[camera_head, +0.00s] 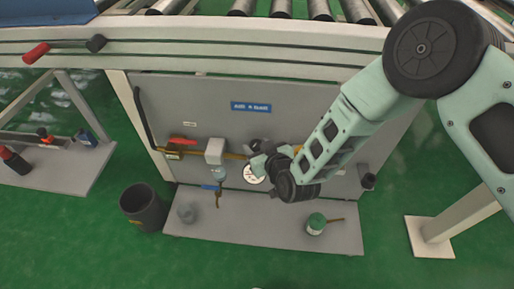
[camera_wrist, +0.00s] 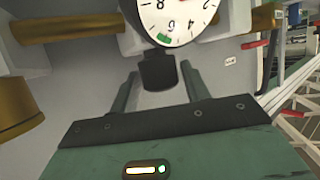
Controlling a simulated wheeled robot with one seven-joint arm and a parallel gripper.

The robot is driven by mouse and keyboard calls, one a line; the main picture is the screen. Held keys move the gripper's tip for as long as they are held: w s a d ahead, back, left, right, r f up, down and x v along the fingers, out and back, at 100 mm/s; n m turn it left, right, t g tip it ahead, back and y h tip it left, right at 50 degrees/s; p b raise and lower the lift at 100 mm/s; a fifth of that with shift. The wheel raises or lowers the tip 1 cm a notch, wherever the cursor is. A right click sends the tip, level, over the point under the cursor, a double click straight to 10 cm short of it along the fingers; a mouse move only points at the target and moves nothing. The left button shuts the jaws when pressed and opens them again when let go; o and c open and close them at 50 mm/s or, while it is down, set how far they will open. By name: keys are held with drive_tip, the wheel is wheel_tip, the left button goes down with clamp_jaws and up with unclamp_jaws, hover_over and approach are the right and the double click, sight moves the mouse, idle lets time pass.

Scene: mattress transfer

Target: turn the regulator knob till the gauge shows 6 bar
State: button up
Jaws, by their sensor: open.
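The gauge is a round white dial with black digits; it shows in the head view (camera_head: 254,173) and, cut off by the top edge, in the wrist view (camera_wrist: 172,18). A green mark lies on its rim near the 6. A red sliver shows at its upper right, but I cannot read the needle. A black block, seemingly the regulator knob (camera_wrist: 157,72), stands below the gauge in the wrist view. My gripper (camera_wrist: 159,92) is open, one finger on each side of the knob in the picture, with visible gaps. I cannot tell the depth between them. In the head view my gripper (camera_head: 266,157) partly hides the regulator.
A brass pipe (camera_wrist: 75,25) runs beside the gauge along the grey panel (camera_head: 180,100). A red-handled valve (camera_head: 183,141) and a clear bowl (camera_head: 220,174) are to the left. A green-topped can (camera_head: 316,223) stands on the shelf (camera_head: 260,230) below. A dark bin (camera_head: 143,208) stands on the floor.

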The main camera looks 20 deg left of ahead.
drive_tip(key=shift+w+a+f, duration=0.1)
drive_tip(key=shift+w+a, duration=0.15)
drive_tip(key=c, duration=0.7)
